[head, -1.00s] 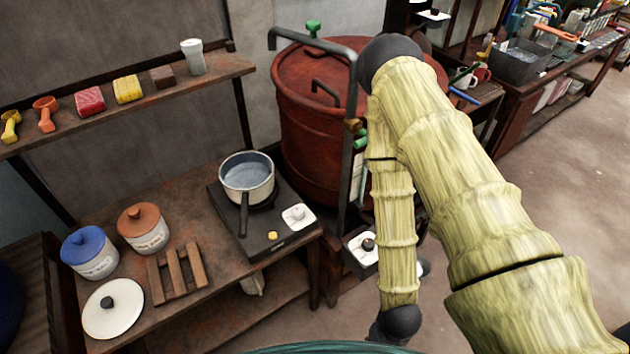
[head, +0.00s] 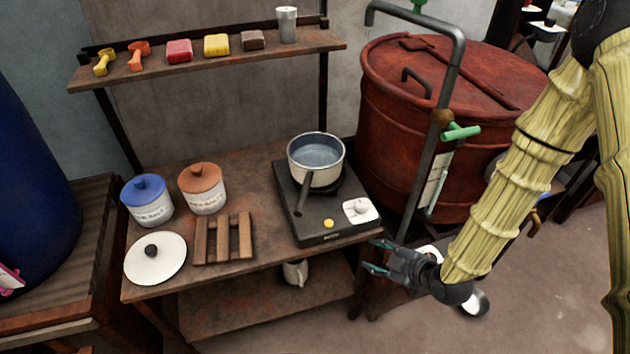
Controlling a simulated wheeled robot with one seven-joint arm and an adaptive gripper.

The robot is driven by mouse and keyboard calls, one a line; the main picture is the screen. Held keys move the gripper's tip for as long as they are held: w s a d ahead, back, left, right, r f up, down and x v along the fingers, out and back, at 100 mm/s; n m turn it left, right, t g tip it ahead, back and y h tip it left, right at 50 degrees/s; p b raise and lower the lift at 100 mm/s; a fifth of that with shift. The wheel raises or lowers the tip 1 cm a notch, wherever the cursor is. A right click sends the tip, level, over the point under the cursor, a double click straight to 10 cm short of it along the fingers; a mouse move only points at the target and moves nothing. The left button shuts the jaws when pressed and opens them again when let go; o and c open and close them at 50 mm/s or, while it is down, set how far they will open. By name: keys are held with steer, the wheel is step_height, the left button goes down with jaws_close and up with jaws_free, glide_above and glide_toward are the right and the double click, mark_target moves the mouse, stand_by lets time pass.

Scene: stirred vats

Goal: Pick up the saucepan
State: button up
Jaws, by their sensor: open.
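The saucepan (head: 328,179) is white outside with a grey interior and a dark handle pointing toward the front of the table. It sits upright on a black hot plate (head: 310,232) on a wooden table. Its bluish inside may hold liquid; I cannot tell for sure. My gripper (head: 374,257) is open and empty, its fingers pointing left, just off the table's front right corner. It is apart from the saucepan, to the right of and below it in the picture.
A white lid (head: 155,266), a wooden trivet (head: 223,241), a blue-lidded jar (head: 148,208) and a brown-lidded jar (head: 203,194) stand left on the table. A red vat (head: 400,130) with a grey pipe (head: 443,110) stands right of the hot plate. A shelf (head: 215,57) hangs behind.

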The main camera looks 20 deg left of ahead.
steer(key=w+a+r+n+y+b, duration=0.2)
steer(key=w+a+r+n+y, duration=0.15)
steer(key=a+r+n, duration=0.2)
steer(key=n+y+b, duration=0.2)
steer(key=n+y, duration=0.1)
steer(key=n, duration=0.6)
glide_toward(311, 177)
steer(key=s+a, duration=0.2)
steer(key=a, duration=0.1)
steer(key=shift+m+g, duration=0.25)
steer(key=shift+g, duration=0.15)
steer(key=shift+w+a+f+p, duration=0.3)
steer(key=shift+w+a, duration=0.2)
steer(key=shift+a, duration=0.3)
steer(key=shift+w+a+f+p, duration=0.25)
steer(key=shift+w+a+f, duration=0.15)
steer(key=shift+a, duration=0.35)
steer(key=shift+w+a+f+p, duration=0.3)
steer(key=shift+w+a, duration=0.25)
steer(key=shift+a, duration=0.25)
jaws_close()
steer(key=shift+r, duration=0.15)
